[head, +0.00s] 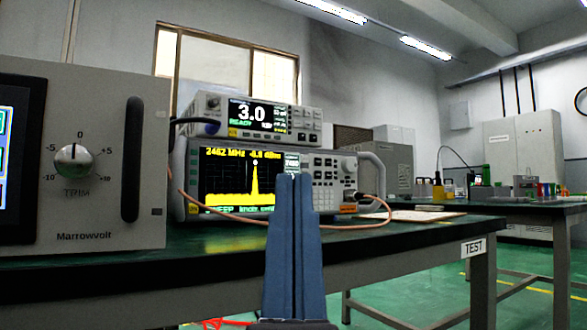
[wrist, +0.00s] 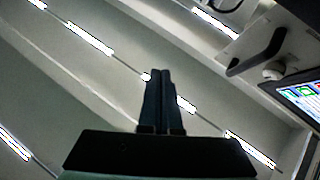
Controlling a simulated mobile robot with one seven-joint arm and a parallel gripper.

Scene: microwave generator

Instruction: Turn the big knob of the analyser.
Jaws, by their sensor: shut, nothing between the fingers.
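The analyser (head: 310,205) is the lower of two stacked instruments on the dark green bench, with a yellow spectrum trace on its screen. Its big knob (head: 348,165) is pale and sits at the upper right of its front panel. My gripper (head: 294,178) is shut and empty, its blue fingers pointing up in front of the analyser. The fingertips overlap the screen's right part in the head view and lie left of the big knob. The wrist view shows the closed fingers (wrist: 159,74) but not the analyser.
A Marrowvolt unit (head: 105,215) with a TRIM knob (head: 74,162) and black handle (head: 131,160) stands at left. Another instrument (head: 262,115) sits on the analyser. An orange cable (head: 375,222) loops in front of the analyser. The bench edge (head: 390,255) runs below.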

